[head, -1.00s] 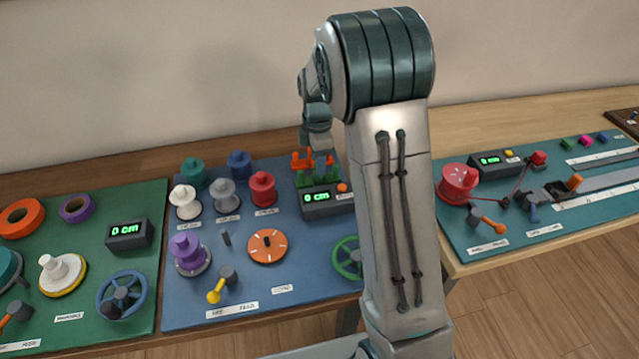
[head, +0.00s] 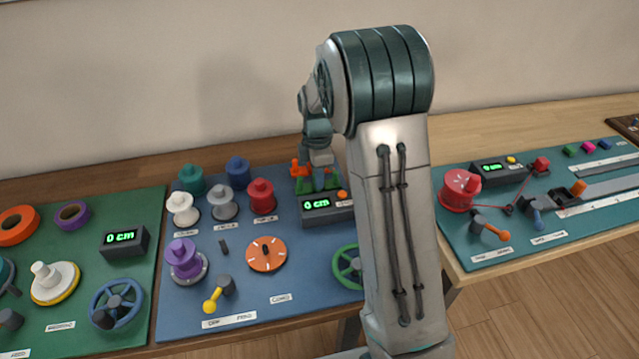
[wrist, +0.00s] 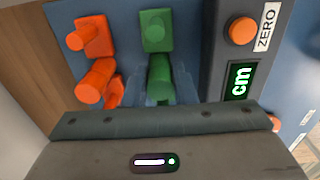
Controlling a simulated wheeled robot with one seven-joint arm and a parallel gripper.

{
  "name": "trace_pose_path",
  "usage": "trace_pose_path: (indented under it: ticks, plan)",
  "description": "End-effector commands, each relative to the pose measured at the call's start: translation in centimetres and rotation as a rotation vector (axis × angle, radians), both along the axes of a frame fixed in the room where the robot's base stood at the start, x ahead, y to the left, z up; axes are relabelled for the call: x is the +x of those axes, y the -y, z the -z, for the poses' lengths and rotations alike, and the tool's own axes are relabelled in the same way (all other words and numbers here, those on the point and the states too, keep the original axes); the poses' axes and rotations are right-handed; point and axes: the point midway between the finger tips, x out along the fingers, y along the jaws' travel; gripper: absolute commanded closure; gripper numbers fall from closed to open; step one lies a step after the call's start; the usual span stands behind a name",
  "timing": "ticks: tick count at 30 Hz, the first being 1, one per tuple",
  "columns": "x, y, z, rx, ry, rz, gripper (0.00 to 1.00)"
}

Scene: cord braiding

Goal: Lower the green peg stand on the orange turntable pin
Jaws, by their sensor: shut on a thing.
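The green peg stand (wrist: 159,72) is between my gripper's fingers in the wrist view, with a green peg and square foot showing beyond them. In the head view its green parts (head: 304,185) show low behind the black display box. My gripper (head: 319,182) is shut on the stand; whether it is clear of the board cannot be told. The fingertips (wrist: 163,92) look pale blue in the wrist view. The orange turntable (head: 266,262) lies flat, nearer and to the left, with a dark pin (head: 265,245) at its middle. Nothing sits on that pin.
Orange peg pieces (wrist: 97,78) stand close beside the green stand. A display box (head: 328,207) reading 0 cm is just in front of it. Red (head: 262,198), grey and white spools stand to the left. A green handwheel (head: 347,267) is right of the turntable.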

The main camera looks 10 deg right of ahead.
Motion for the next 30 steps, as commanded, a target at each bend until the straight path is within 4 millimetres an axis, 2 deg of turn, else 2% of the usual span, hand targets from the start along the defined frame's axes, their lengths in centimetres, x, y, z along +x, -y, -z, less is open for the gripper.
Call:
trace_pose_path:
  ticks: [24,30]
  plan:
    - [0.0,0.0,-6.6,0.0,0.002,0.001,0.97]
    - [0.0,0.0,-6.9,0.0,0.001,0.001,0.97]
